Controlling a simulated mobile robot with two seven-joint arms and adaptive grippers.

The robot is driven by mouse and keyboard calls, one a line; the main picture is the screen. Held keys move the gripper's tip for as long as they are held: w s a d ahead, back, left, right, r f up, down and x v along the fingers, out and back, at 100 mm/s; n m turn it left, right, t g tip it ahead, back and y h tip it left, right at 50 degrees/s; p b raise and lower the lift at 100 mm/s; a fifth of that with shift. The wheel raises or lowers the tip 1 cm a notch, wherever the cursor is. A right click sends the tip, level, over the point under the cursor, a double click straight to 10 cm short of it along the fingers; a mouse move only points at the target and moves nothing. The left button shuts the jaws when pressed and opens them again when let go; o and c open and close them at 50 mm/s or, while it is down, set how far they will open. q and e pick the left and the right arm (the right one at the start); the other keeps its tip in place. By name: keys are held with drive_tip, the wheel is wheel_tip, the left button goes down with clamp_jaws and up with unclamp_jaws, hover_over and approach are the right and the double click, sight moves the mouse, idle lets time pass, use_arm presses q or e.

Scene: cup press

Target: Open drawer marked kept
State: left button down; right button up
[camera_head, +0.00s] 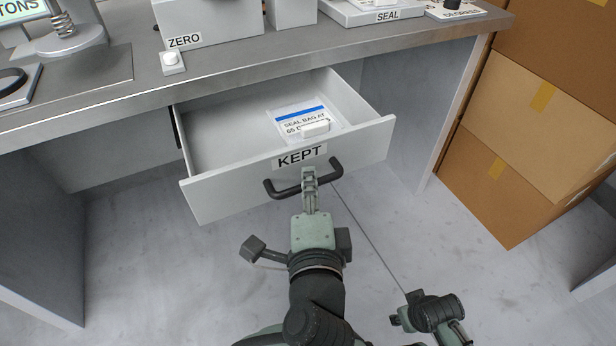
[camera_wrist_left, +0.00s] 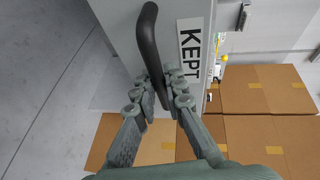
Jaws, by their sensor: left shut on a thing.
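The drawer marked KEPT (camera_head: 356,150) is pulled out from under the bench in the head view, with its inside showing. Its KEPT label (camera_head: 299,156) is on the front, above a dark bar handle (camera_head: 273,191). My left gripper (camera_head: 309,177) is shut on that handle. In the left wrist view the fingers (camera_wrist_left: 162,98) close around the dark handle (camera_wrist_left: 148,40), beside the KEPT label (camera_wrist_left: 190,50).
A bag or card reading SEAL BAG (camera_head: 300,112) and a small white block (camera_head: 316,128) are in the drawer. The bench top (camera_head: 230,62) is above it. Stacked cardboard boxes (camera_head: 495,190) stand at right. Clear floor (camera_head: 130,250) lies at left.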

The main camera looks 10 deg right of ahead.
use_arm(q)
drive_tip(key=c, duration=1.9)
unclamp_jaws()
drive_tip(key=shift+o, duration=0.2)
drive_tip(key=shift+w, duration=0.1)
